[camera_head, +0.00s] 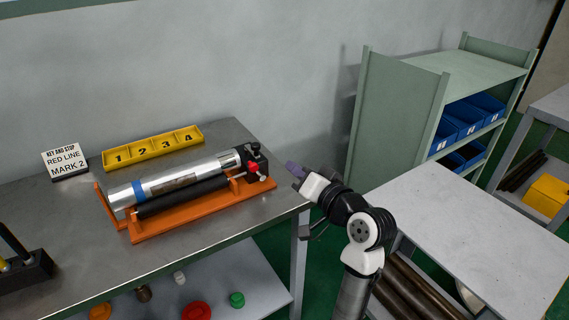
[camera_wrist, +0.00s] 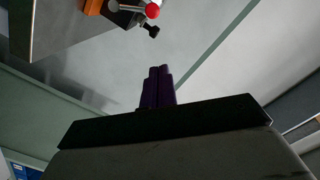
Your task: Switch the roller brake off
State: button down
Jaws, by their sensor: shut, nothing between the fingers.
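The roller stand is an orange base (camera_head: 205,209) on the metal workbench, with a silver pipe (camera_head: 172,182) lying on black rollers (camera_head: 185,196). A black block with a red knob (camera_head: 252,168) sits at its right end; I take this as the brake, but its setting cannot be told. In the wrist view the red knob (camera_wrist: 152,11) shows at the top edge, beside a black knob (camera_wrist: 152,31). My gripper (camera_head: 292,168) is right of the stand, apart from it, past the bench's right edge. Its purple fingers (camera_wrist: 158,86) are shut and empty.
A sign reading "RED LINE MARK 2" (camera_head: 65,160) and a yellow numbered tray (camera_head: 153,148) stand behind the pipe. A grey table (camera_head: 470,235) and a green shelf with blue bins (camera_head: 440,145) are on the right. The bench right of the stand is bare.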

jog(key=shift+v, duration=0.95)
